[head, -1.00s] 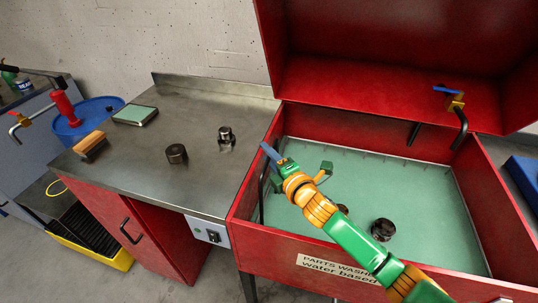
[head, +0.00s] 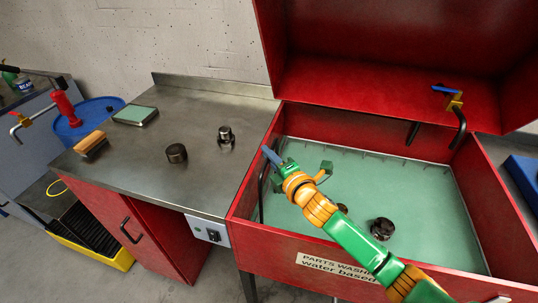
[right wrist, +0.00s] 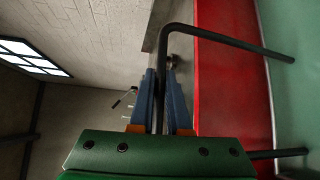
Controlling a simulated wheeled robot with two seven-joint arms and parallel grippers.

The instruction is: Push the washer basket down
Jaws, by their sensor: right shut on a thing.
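The red parts washer (head: 300,240) stands open at the right, filled with cloudy green liquid (head: 405,190). The basket's dark bent handle (head: 262,196) rises at the washer's left inner wall; it shows large in the right wrist view (right wrist: 225,39). My right gripper (head: 271,156) is at the top of this handle, its blue fingers (right wrist: 164,100) shut around the bar. The basket body is hidden by the liquid; small dark tips show along the back wall. A dark round part (head: 382,228) shows above the liquid, and another (head: 342,208) is partly behind my arm. My left gripper is not in view.
The raised red lid (head: 390,50) is behind the tank, with a blue-handled tap (head: 450,98) at the right. The metal bench (head: 190,125) at left holds two dark metal parts (head: 176,153) (head: 226,136), a brush (head: 91,144) and a green-topped pad (head: 135,115).

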